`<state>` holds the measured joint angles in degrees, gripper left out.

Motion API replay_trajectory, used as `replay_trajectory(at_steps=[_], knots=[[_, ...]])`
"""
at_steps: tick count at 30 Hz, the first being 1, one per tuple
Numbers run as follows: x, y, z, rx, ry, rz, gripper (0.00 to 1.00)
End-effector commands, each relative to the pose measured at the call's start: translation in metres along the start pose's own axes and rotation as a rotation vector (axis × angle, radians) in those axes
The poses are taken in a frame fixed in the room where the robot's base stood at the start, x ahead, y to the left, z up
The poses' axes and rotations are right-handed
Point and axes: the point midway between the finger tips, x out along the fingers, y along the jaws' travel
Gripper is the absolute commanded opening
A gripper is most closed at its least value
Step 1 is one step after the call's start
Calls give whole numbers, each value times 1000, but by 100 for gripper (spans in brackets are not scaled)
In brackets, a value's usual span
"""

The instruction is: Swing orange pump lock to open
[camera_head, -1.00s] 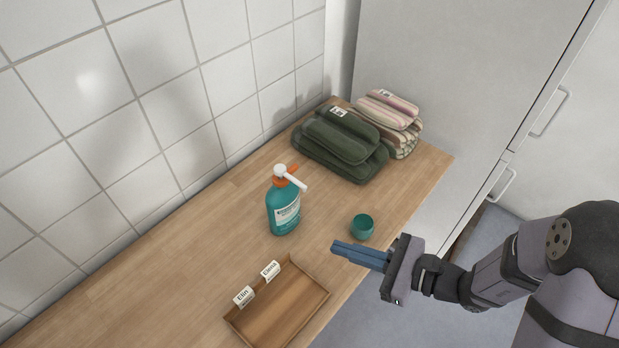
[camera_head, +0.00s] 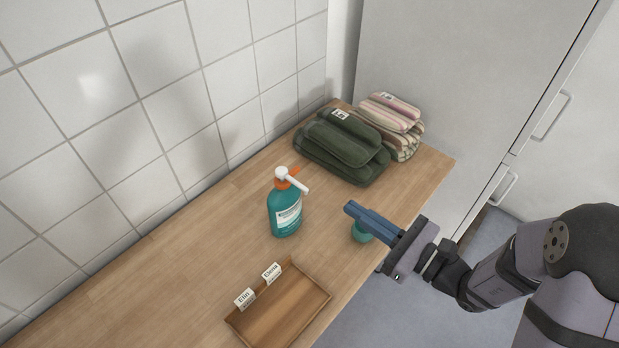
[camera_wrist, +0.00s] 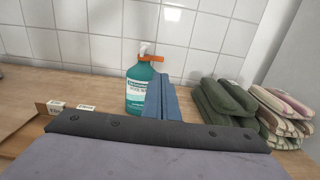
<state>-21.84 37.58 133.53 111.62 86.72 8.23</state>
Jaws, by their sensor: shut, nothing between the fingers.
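A teal pump bottle (camera_head: 285,214) with a white label stands upright on the wooden counter, and it also shows in the wrist view (camera_wrist: 139,92). Its white pump head (camera_head: 293,180) points toward the right. The orange lock (camera_head: 283,184) sits at the neck under the head; in the wrist view the orange lock (camera_wrist: 152,58) sticks out to the right. My gripper (camera_head: 350,208), with blue fingers, is shut and empty, to the right of the bottle and apart from it. In the wrist view the fingers cover the bottle's right side.
A wooden tray (camera_head: 318,309) with two name cards lies at the front. Folded green towels (camera_head: 341,150) and striped towels (camera_head: 398,122) lie at the back. A tiled wall (camera_head: 160,110) runs along the left.

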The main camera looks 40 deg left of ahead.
Motion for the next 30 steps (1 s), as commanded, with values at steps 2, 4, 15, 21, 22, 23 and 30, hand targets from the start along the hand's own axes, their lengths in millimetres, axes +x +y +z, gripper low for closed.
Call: replay_trajectory(at_steps=[2,4,15,21,22,23,30], knots=[[8,1,1,0,1,3,0],[16,2,1,0,1,5,0],[80,2,2,0,0,5,0],[111,2,2,1,0,4,0],[114,2,2,1,1,3,0],[118,1,1,1,1,2,0],[133,1,0,1,0,1,0]])
